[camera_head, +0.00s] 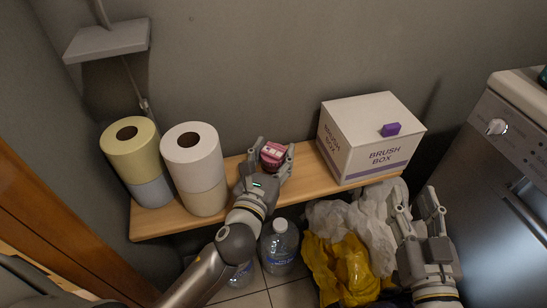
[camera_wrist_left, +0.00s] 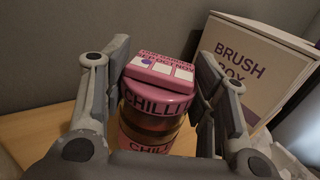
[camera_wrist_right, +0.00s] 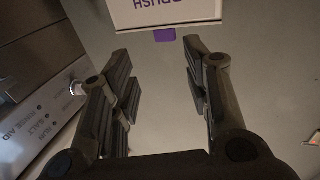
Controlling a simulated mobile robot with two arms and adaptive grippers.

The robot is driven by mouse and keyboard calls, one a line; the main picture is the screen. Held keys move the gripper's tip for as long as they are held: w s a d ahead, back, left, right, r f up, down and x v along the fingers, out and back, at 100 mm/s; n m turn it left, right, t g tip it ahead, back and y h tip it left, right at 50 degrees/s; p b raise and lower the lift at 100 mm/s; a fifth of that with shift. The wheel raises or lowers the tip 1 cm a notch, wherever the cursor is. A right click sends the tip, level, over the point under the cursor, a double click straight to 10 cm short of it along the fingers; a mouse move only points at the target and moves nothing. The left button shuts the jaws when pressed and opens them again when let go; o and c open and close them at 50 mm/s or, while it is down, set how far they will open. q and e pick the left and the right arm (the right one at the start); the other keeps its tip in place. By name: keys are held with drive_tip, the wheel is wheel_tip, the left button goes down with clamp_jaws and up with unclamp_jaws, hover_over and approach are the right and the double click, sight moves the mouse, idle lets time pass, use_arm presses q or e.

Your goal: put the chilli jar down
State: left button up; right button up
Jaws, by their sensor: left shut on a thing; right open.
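The chilli jar (camera_head: 272,155) is a squat jar with a pink lid, over the wooden shelf (camera_head: 310,178) between the paper rolls and the brush box. In the left wrist view the jar (camera_wrist_left: 155,105) shows "CHILLI" lettering and a pink block with white squares on top. My left gripper (camera_head: 268,158) is shut on the jar, one finger on each side; it also shows in the left wrist view (camera_wrist_left: 158,95). I cannot tell whether the jar's base touches the shelf. My right gripper (camera_head: 418,205) is open and empty, in front of the shelf at the right.
The white brush box (camera_head: 350,150) stands on the shelf to the right. Stacked paper rolls (camera_head: 192,150) (camera_head: 132,150) stand at the left. Below are a water bottle (camera_head: 280,245) and yellow and white bags (camera_head: 345,265). A grey appliance (camera_head: 500,190) is at the right.

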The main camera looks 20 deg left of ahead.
use_arm(q)
drive_tip(key=shift+f, duration=0.1)
use_arm(e)
drive_tip(key=shift+r, duration=0.5)
use_arm(q)
drive_tip(key=shift+f, duration=0.1)
drive_tip(key=o, duration=1.6)
drive_tip(key=shift+f, duration=0.1)
use_arm(e)
drive_tip(key=shift+r+t, duration=0.15)
drive_tip(key=shift+t, duration=0.15)
use_arm(q)
drive_tip(key=shift+s, duration=0.1)
